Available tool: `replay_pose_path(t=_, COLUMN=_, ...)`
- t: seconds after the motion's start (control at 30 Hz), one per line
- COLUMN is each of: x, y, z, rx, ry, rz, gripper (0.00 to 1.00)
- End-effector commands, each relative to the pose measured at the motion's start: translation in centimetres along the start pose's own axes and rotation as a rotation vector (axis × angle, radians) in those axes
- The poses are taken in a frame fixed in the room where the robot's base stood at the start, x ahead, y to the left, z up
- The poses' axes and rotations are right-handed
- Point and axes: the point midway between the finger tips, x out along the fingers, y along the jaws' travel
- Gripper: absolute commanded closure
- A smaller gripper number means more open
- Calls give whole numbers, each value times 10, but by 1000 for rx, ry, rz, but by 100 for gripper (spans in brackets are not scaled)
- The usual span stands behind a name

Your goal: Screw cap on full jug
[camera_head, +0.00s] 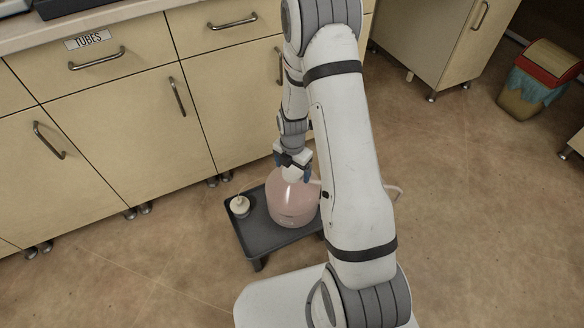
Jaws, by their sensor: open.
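A round jug (292,207) with pinkish contents stands upright on a dark low stand (258,238). My gripper (292,173) is directly above the jug's top, with its blue-tipped fingers apart on either side of a white piece. I cannot tell whether that white piece is a cap or the jug's neck, nor whether the fingers touch it. A small white capped item (240,206), with a thin tube rising from it, sits on the stand left of the jug. My arm hides part of the jug's right side.
Beige cabinets (140,130) with handles, one drawer labelled TUBES, stand behind and left of the stand. A bin (532,85) with a red rim stands at the upper right. A light hose or handle (395,193) shows right of my arm. The floor at right is mostly clear.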

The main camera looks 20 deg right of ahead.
Motion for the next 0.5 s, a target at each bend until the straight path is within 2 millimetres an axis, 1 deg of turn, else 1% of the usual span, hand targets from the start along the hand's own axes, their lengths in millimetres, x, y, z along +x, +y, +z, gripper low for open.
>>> replay_pose_path(t=0.3, x=0, y=0, z=0, rx=-427, ry=0, rz=1, gripper=14)
replay_pose_path(t=0.5, x=0, y=0, z=0, rx=-654, ry=0, rz=1, gripper=14)
